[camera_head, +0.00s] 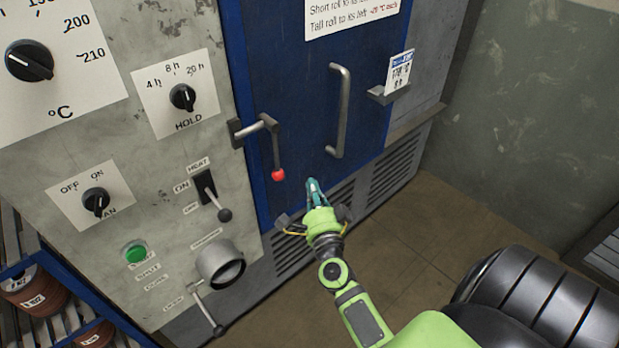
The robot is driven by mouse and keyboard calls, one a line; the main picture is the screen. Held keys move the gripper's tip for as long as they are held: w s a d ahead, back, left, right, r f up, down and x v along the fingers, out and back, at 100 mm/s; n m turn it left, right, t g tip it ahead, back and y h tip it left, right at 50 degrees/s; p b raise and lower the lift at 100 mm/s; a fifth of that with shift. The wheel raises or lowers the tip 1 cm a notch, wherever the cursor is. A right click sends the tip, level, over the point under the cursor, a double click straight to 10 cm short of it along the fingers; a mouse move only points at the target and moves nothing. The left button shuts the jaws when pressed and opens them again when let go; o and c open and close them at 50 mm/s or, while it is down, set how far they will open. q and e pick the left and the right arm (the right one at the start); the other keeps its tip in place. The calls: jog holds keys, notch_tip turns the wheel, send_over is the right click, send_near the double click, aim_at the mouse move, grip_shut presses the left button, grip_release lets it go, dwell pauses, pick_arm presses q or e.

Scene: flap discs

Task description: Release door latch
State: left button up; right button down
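The blue oven door (300,90) appears shut. Its latch is a grey metal lever (275,145) at the door's left edge, with a red ball (278,175) at its lower end. The lever hangs down from a pivot bracket on the frame. My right gripper (312,186) is in front of the door's lower part, to the right of and slightly below the red ball, apart from it in the picture. Its teal fingertips point up and look close together; whether there is a gap is too small to tell. It holds nothing that I can see. My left gripper is out of view.
A vertical grey door handle (341,110) is right of the latch. Left is a control panel with dials, a HEAT lever (210,194), a green button (135,252) and a damper pipe (221,264). Vent grilles are below the door.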

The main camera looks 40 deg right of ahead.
jog(key=x, duration=0.8)
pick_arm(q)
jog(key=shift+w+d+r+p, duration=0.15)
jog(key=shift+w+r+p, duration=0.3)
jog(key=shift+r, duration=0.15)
pick_arm(e)
jog(key=a, duration=0.2)
jog(key=a+f, duration=0.1)
jog(key=a, duration=0.1)
jog(key=shift+a, duration=0.1)
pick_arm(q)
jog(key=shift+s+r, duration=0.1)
